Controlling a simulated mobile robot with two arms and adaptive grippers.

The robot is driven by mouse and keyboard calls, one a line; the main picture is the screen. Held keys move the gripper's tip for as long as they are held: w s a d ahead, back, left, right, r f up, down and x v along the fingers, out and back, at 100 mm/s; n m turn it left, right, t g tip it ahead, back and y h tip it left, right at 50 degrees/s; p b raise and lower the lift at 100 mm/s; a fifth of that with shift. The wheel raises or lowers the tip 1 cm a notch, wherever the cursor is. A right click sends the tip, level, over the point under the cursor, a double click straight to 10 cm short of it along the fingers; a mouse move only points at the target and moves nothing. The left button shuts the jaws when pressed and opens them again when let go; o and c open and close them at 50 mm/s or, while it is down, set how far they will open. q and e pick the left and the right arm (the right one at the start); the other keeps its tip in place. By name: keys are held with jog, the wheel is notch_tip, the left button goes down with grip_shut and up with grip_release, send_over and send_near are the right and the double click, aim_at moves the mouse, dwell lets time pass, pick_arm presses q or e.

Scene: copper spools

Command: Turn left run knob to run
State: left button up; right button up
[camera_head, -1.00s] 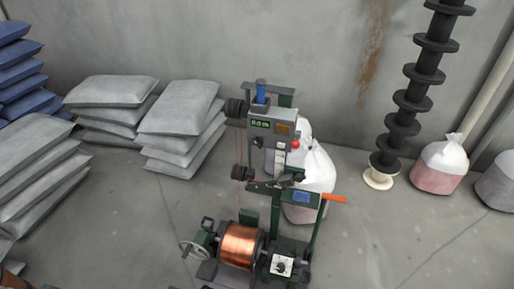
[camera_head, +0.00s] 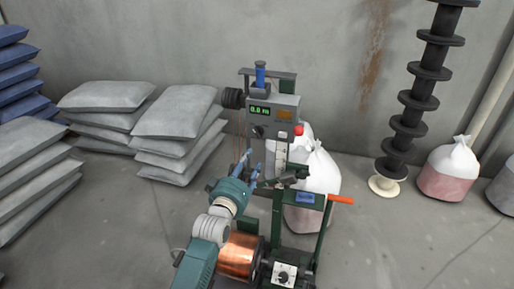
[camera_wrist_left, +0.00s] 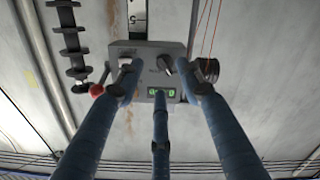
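The grey control box (camera_head: 275,118) stands upright on the green winding machine, with a green-lit display near its top left. The black left knob (camera_head: 257,131) sits below the display; it also shows in the left wrist view (camera_wrist_left: 165,65), where the box is upside down. My left gripper (camera_head: 251,163) is in front of and below the box, its blue fingers pointing up toward it. In the left wrist view its three fingers (camera_wrist_left: 160,80) are spread apart and empty, seemingly short of the knob. A finger partly covers a second knob (camera_wrist_left: 126,62). My right gripper is not in view.
A copper spool (camera_head: 239,256) and a second dial (camera_head: 284,273) are below. An orange handle (camera_head: 341,199) sticks out to the right. White sacks (camera_head: 317,172) stand behind; grey sacks (camera_head: 175,112) lie left.

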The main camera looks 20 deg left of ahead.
aim_at(259, 135)
pick_arm(q)
jog(key=shift+t, duration=0.3)
jog(key=w, duration=0.3)
jog(key=w+r, duration=0.1)
jog(key=w, duration=0.3)
jog(key=w+r, duration=0.1)
jog(key=w, duration=0.3)
jog(key=shift+a+r, duration=0.15)
jog(key=shift+a, duration=0.05)
grip_shut()
